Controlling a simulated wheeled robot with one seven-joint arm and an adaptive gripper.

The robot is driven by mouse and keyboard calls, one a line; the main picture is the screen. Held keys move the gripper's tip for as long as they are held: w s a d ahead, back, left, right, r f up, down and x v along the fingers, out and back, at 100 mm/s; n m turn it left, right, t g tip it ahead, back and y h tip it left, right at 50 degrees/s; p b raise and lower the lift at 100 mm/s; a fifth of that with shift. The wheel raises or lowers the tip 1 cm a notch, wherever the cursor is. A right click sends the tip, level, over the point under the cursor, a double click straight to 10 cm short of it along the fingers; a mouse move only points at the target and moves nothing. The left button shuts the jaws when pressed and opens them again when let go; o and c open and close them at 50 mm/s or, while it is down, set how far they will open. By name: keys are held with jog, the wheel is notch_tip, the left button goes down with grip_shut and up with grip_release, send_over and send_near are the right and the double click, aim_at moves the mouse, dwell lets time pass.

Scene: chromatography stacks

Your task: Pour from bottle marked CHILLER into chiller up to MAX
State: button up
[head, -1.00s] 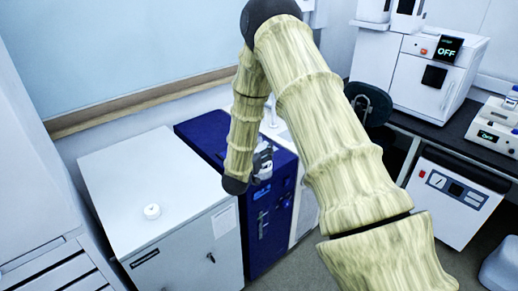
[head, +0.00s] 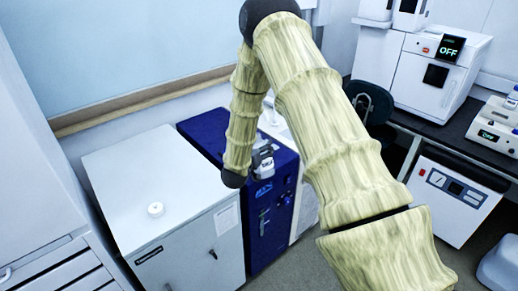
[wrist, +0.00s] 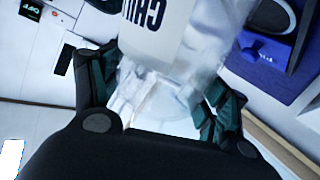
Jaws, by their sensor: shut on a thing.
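A clear bottle (wrist: 185,70) with a white label is held in my gripper (wrist: 160,92); the dark green fingers are on both sides of it. Part of the word CHILLER shows upside down on the label, cut off by the frame edge. The bottle (head: 264,166) also shows in the head view, over the top of a blue cabinet (head: 262,207), which appears to be the chiller. The liquid level and the MAX mark cannot be made out.
A white cabinet (head: 135,185) with a small white round cap (head: 155,209) on top stands left of the blue one. The wall is close behind. A dark bench (head: 455,135) with instruments and a dark chair (head: 372,103) are at the right.

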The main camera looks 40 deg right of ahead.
jog(key=shift+w+r+n+p, duration=0.1)
jog(key=shift+w+n+p, duration=0.25)
jog(key=shift+p, duration=0.45)
jog(key=shift+s+f+n+g+y+p, duration=0.3)
jog(key=shift+n+g+p, duration=0.35)
jog(key=shift+p, duration=0.65)
jog(key=shift+s+f+n+g+y+p, duration=0.1)
jog(key=shift+f+n+g+y+p, duration=0.4)
jog(key=shift+p, duration=0.8)
dwell(0.6)
jog(key=shift+f+n+g+p, duration=0.5)
jog(key=shift+n+g+p, duration=0.3)
jog(key=shift+p, duration=0.4)
dwell(0.5)
jog(key=shift+f, duration=0.1)
jog(key=shift+f+g+p, duration=0.25)
jog(key=shift+p, duration=0.1)
jog(key=shift+f+n, duration=0.1)
jog(key=shift+n, duration=0.2)
jog(key=shift+f+g+p, duration=0.4)
jog(key=shift+p, duration=0.05)
jog(key=shift+n, duration=0.3)
jog(key=shift+w+f+g+p, duration=0.1)
jog(key=shift+f+g+p, duration=0.25)
jog(key=shift+f+g, duration=0.05)
